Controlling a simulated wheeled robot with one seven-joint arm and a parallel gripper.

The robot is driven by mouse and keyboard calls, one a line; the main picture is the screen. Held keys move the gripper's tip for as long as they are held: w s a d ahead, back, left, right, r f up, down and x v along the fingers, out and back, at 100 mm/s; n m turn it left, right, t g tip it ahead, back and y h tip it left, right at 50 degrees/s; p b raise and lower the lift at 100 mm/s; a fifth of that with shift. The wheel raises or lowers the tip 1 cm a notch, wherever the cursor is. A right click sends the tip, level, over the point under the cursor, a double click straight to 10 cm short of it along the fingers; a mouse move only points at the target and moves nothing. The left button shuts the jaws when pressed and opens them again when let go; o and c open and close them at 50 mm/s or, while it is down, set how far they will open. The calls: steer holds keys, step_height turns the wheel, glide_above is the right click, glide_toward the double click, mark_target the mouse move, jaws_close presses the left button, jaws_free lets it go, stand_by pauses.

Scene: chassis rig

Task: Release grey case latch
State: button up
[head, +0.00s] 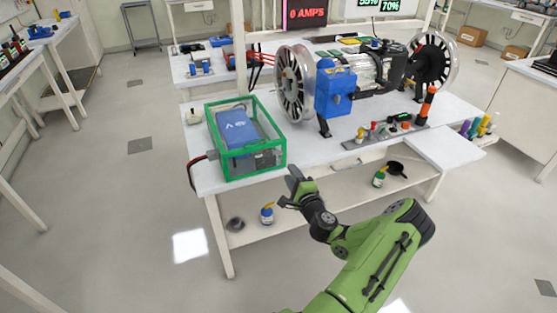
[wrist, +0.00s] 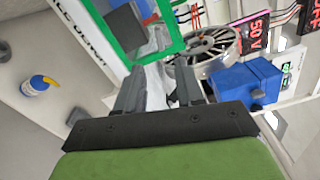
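A green-framed clear case (head: 282,152) stands at the left front of the white workbench, with a blue block (head: 236,128) inside it. Its green frame (wrist: 167,48) also shows at the top of the wrist view. I cannot make out a grey latch for certain in either view. My gripper (head: 290,180) is in front of the bench edge, to the lower right of the case and apart from it. In the wrist view my gripper (wrist: 158,78) has its two grey fingers spread, with nothing visible held between them.
A motor rig with a blue housing (head: 335,92) and a spoked wheel (head: 295,84) stands right of the case. A rack of small tools (head: 385,131) lies near the front edge. A yellow-topped bottle (head: 267,214) stands on the lower shelf (head: 325,190).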

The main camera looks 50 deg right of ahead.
mark_target(278, 154)
steer(key=x, duration=1)
steer(key=shift+w+b, duration=0.15)
steer(key=shift+b, duration=0.15)
jaws_close()
